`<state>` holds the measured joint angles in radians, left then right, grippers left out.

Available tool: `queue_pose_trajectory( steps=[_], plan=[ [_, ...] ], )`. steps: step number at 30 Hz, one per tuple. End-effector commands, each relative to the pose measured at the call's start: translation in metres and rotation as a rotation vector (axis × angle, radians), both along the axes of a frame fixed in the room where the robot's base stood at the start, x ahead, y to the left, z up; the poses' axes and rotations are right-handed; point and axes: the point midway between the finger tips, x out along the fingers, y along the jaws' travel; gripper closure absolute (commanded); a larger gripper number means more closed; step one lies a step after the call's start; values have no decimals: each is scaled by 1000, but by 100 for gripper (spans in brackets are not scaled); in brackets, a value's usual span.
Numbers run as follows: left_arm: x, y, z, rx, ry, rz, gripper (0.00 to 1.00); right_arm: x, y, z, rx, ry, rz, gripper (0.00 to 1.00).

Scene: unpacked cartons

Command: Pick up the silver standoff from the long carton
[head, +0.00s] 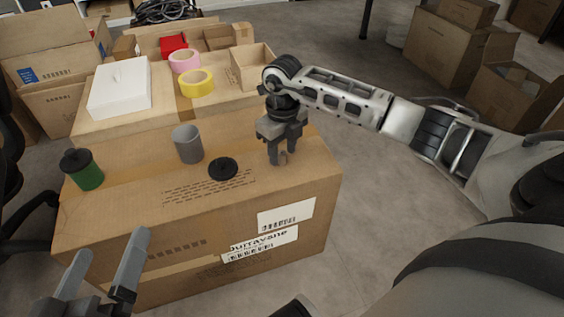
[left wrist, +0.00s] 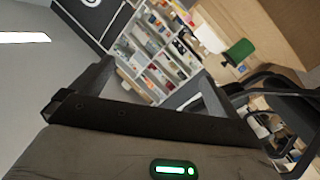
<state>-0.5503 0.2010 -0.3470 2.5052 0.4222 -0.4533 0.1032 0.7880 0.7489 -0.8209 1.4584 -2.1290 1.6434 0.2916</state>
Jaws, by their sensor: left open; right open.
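The long carton (head: 115,222) stands in front of me, its top carrying several objects. My right gripper (head: 281,158) points down, open, at the right part of its top. A small grey piece shows between its fingertips; I cannot tell whether it is the silver standoff or part of a finger. A grey cylinder (head: 187,145) stands upright on the carton, left of this gripper and apart from it. My left gripper (head: 111,243) is open and empty at the lower left, in front of the carton; its spread fingers also show in the left wrist view (left wrist: 155,78).
A black disc (head: 223,169) and a green can with a black lid (head: 84,170) are on the carton. Behind are a white box (head: 120,88), pink tape (head: 184,61), yellow tape (head: 197,84) and an open box (head: 252,67).

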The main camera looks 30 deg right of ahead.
Motion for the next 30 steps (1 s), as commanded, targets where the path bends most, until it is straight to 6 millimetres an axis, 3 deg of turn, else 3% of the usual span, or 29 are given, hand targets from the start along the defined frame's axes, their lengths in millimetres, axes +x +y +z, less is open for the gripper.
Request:
queue_pose_trajectory(
  steps=[1, 3, 10, 14, 15, 28, 30],
  plan=[
    [8, 2, 17, 14, -106, 12, 0, -1, 0, -12, 0, 2, -1, 58],
    [11, 3, 23, 31, -152, 19, 0, -1, 0, -17, 0, 1, 0, 58],
    [12, 4, 24, 39, -157, 21, 0, 0, 0, -15, 0, 0, 1, 61],
    [12, 4, 23, 39, -156, 21, 0, 0, 0, -15, 0, 0, 0, 97],
    [12, 4, 23, 40, -156, 21, 0, 0, 0, -15, 0, 0, 1, 100],
    [11, 3, 25, 33, -136, 12, 0, 0, -1, -8, -1, -1, 0, 100],
    [6, 2, 16, 16, -65, 8, 0, 0, -1, -1, -1, -1, 0, 100]
  ],
)
